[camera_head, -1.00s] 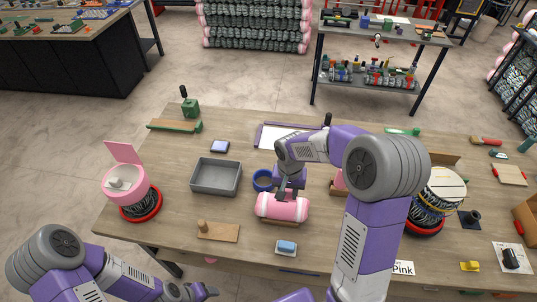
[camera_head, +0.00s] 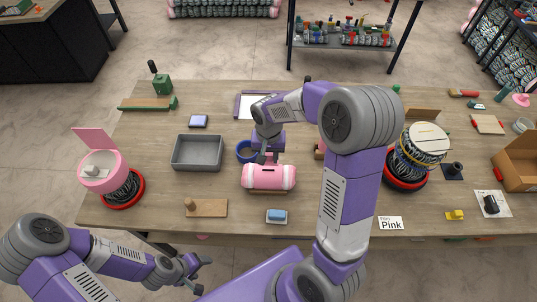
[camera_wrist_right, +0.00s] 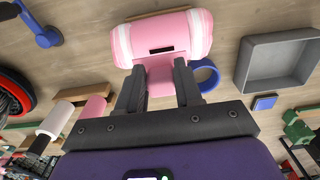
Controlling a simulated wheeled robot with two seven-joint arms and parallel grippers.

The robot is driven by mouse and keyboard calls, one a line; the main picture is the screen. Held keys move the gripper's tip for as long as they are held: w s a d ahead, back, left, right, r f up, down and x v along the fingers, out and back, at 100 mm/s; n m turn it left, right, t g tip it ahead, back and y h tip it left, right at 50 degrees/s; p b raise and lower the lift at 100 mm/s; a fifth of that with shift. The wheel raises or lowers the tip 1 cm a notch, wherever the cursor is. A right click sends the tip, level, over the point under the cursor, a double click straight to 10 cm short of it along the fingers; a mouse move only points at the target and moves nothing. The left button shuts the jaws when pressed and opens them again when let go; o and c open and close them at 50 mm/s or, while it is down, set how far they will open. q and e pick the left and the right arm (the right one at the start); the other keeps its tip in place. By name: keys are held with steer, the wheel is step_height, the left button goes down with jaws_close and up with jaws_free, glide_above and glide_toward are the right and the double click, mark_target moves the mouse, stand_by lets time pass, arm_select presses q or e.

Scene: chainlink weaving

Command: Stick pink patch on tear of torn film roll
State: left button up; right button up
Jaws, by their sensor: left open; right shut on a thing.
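The torn film roll (camera_head: 269,178) is a pink roll with pale end bands, lying across the front middle of the table. A dark slot-like tear shows on it in the right wrist view (camera_wrist_right: 161,50). My right gripper (camera_head: 268,157) is over the roll's back edge, pointing down. My left gripper (camera_head: 196,274) is open and empty, in front of the table.
A wooden block with a peg (camera_head: 207,208) and a blue-white sponge-like block (camera_head: 277,216) lie in front.

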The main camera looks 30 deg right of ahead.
mark_target(268, 162)
steer(key=shift+f+b, duration=2.45)
steer(key=shift+f, duration=0.8)
steer(key=shift+f, duration=0.2)
steer(key=o, duration=1.2)
step_height(268, 162, up, 8)
steer(key=shift+f, duration=0.15)
